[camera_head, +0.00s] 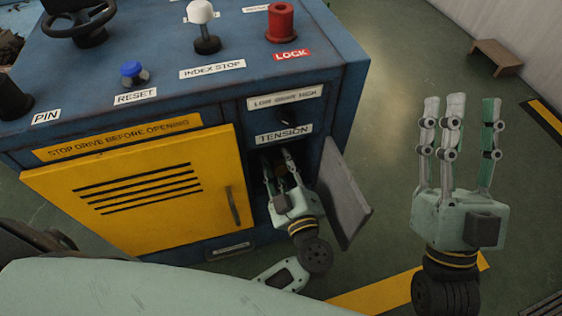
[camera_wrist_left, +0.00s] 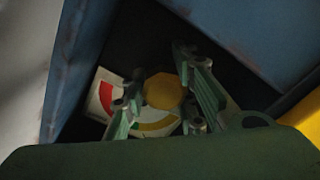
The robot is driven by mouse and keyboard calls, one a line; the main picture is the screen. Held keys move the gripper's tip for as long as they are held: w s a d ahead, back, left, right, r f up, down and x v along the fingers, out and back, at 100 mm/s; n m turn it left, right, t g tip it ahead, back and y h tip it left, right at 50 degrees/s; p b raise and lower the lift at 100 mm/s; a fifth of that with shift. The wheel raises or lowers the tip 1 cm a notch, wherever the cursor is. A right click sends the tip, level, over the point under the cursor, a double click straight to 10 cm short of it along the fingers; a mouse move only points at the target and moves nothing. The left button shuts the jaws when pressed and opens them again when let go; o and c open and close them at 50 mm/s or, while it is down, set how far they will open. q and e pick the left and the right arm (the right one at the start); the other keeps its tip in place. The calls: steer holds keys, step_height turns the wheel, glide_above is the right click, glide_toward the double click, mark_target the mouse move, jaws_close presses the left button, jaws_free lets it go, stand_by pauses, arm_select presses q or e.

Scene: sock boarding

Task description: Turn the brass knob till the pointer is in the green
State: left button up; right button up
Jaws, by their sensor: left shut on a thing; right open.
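The brass knob (camera_wrist_left: 162,91) sits deep in a dark recess behind the small open door, under the TENSION label (camera_head: 284,134). My left gripper (camera_head: 286,168) reaches into this recess. In the left wrist view its fingers (camera_wrist_left: 155,92) stand on either side of the knob, shut on it. A dial plate (camera_wrist_left: 104,92) with red, white, yellow and green parts lies behind the knob. The fingers cover part of the dial, and I cannot make out the pointer. My right gripper (camera_head: 458,125) is open and empty, held up over the floor right of the machine.
The small grey door (camera_head: 343,192) stands open just right of my left gripper. A yellow panel (camera_head: 140,190) with a handle is left of the recess. A blue button (camera_head: 131,70), white knob (camera_head: 201,14) and red LOCK knob (camera_head: 281,22) stand on top. A brown stool (camera_head: 495,54) is far right.

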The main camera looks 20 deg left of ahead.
arm_select(q)
steer(key=shift+w+d+r, duration=0.1)
steer(key=shift+r, duration=0.1)
jaws_close()
steer(key=shift+r+n+p, duration=0.1)
steer(key=shift+n+p, duration=0.3)
steer(key=shift+n, duration=0.3)
arm_select(e)
steer(key=w+f+g, duration=0.2)
steer(key=shift+w+a+f, duration=0.1)
steer(key=shift+a+f, duration=0.05)
steer(key=shift+f, duration=0.2)
arm_select(q)
steer(key=o, duration=0.8)
jaws_free()
steer(key=shift+d, duration=0.1)
steer(key=shift+o, duration=0.2)
